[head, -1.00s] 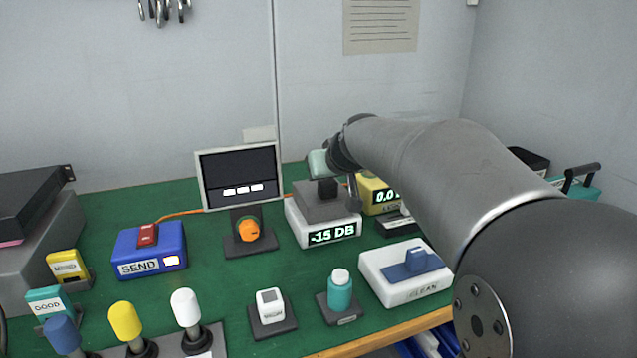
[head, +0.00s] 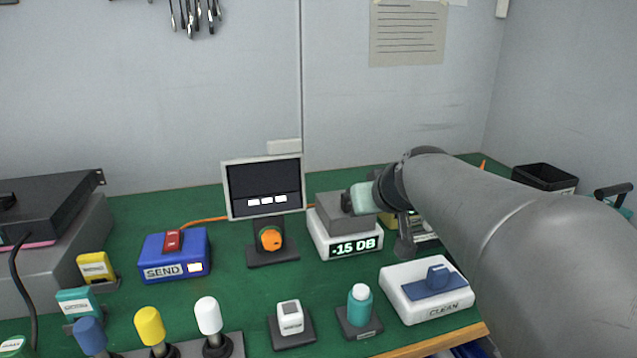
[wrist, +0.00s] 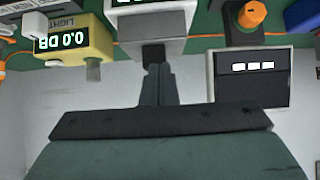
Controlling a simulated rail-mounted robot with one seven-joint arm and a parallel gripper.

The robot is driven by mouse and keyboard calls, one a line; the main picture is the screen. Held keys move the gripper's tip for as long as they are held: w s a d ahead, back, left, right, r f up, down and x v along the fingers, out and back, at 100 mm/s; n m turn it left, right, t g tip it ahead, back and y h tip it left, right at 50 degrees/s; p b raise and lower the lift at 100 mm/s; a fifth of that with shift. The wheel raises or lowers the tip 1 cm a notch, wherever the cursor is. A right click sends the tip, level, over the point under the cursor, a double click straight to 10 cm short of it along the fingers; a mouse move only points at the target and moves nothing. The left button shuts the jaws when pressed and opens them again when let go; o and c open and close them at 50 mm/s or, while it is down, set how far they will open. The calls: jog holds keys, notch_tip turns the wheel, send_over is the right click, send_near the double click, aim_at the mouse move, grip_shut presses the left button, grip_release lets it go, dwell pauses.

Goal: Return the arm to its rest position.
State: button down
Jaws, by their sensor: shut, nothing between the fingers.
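My arm reaches in from the right in the head view, and my gripper (head: 346,202) is beside the grey top of the white meter reading -15 DB (head: 345,246). In the wrist view my gripper (wrist: 156,70) shows two dark fingers together with nothing between them. The wrist picture is upside down to the bench. Part of the yellow meter is hidden behind my arm in the head view; it shows in the wrist view (wrist: 80,42).
A monitor (head: 263,188) stands left of the meter, with an orange knob (head: 270,239) in front. A black bin (head: 545,179) is at right.

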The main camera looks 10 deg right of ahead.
jog(key=s+a+g+p, duration=0.3)
jog(key=s+g+p, duration=0.2)
jog(key=s+p, duration=0.5)
jog(key=s+a+g+p, duration=0.3)
jog(key=s+g+p, duration=0.1)
jog(key=s+p, duration=0.7)
jog(key=s, duration=0.3)
jog(key=shift+r+m+g+h+p, duration=0.3)
jog(key=shift+r+g+h, duration=0.05)
jog(key=shift+g+h, duration=0.05)
